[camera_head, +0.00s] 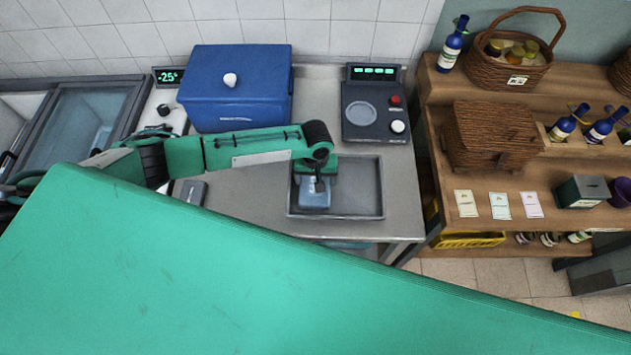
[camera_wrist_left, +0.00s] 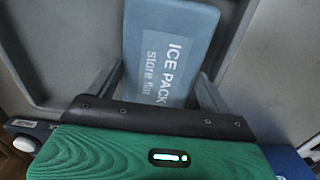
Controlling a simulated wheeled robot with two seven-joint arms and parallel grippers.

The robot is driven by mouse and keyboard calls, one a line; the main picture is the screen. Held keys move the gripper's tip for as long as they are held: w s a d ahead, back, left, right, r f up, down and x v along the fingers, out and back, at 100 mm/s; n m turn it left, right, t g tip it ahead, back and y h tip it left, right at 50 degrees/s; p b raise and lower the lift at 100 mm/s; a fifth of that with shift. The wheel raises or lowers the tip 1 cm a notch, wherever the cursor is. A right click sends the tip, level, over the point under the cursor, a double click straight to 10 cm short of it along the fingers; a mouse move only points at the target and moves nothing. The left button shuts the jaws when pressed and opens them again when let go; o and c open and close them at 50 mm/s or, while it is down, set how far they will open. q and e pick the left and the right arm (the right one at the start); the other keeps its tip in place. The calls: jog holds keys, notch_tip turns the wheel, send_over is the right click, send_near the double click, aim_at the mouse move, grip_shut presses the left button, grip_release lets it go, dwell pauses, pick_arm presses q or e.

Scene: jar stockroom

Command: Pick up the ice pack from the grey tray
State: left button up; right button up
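The ice pack (camera_head: 316,198) is a flat blue-grey slab in the left part of the grey tray (camera_head: 357,213). In the left wrist view the ice pack (camera_wrist_left: 168,40) shows its label, "ICE PACK store flat". My left gripper (camera_head: 315,185) points down over the tray at the pack and hides part of it. In the wrist view the fingers of my left gripper (camera_wrist_left: 158,90) are spread, one on each side of the pack's near end. A gap shows at the left finger; contact at the right finger is unclear. My right gripper is out of view.
A blue cooler box (camera_head: 238,100) stands behind my left arm. A dark scale (camera_head: 374,112) stands behind the tray. A wooden shelf (camera_head: 433,130) with baskets and bottles is to the right. A small grey item (camera_head: 190,192) lies left of the tray. The tray's right half is empty.

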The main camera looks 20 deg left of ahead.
pick_arm(q)
jog(key=c, duration=0.6)
jog(key=shift+r, duration=0.15)
